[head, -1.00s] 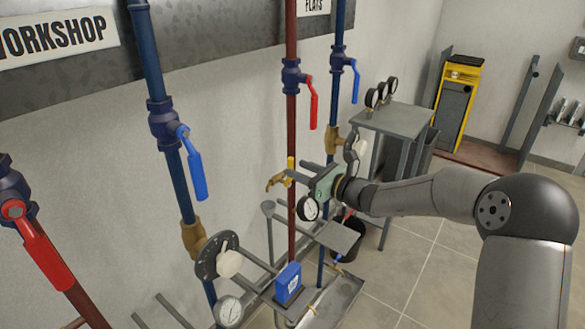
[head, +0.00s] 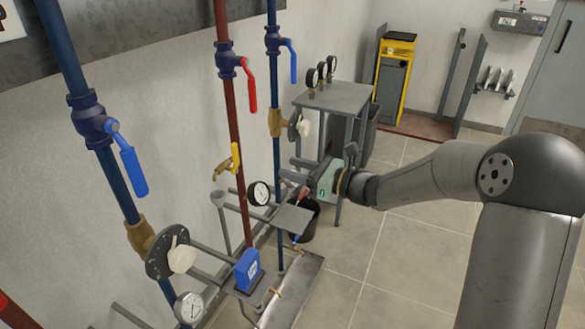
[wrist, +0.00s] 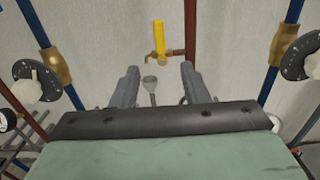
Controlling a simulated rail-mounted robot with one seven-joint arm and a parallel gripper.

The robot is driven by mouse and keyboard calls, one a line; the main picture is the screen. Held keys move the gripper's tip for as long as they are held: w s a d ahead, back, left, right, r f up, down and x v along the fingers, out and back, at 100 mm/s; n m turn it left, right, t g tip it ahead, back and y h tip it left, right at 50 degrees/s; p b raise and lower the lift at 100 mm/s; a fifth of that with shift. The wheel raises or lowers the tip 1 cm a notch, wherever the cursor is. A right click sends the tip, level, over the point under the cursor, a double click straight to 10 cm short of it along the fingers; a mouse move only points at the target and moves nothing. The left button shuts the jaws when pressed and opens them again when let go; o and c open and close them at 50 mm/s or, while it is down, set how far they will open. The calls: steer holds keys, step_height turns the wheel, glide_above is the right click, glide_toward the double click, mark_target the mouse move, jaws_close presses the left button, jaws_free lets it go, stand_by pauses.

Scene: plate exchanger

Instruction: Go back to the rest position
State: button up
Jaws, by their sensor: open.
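My gripper (head: 288,172) is open and empty, held out in front of the pipe wall. In the wrist view its two fingers (wrist: 160,85) stand wide apart with nothing between them in grip. The brass tap (head: 226,170) with the yellow handle (head: 236,156) is on the red pipe, left of the gripper and clear of it. In the wrist view the yellow handle (wrist: 158,38) points up, beyond the fingertips. No marker for a rest position shows.
Blue pipes with blue-lever valves (head: 92,115) and a red-lever valve (head: 232,62) stand left. A round gauge (head: 259,194) and a small grey shelf (head: 292,218) are below the gripper. A grey table (head: 335,97) with gauges stands behind. The tiled floor (head: 410,260) at right is free.

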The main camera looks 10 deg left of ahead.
steer(key=s+n+g+h+p, duration=0.2)
steer(key=s+n+g+h, duration=0.2)
steer(key=s+n, duration=0.45)
steer(key=s+d+f+n+h+p, duration=0.1)
steer(key=s+d+n+h+p, duration=0.4)
steer(key=s+d+n+h, duration=0.8)
steer(key=s+d, duration=0.9)
steer(key=s, duration=0.1)
steer(key=shift+f+g, duration=0.25)
steer(key=shift+g, duration=0.15)
steer(key=shift+d+n, duration=0.1)
steer(key=shift+n, duration=0.15)
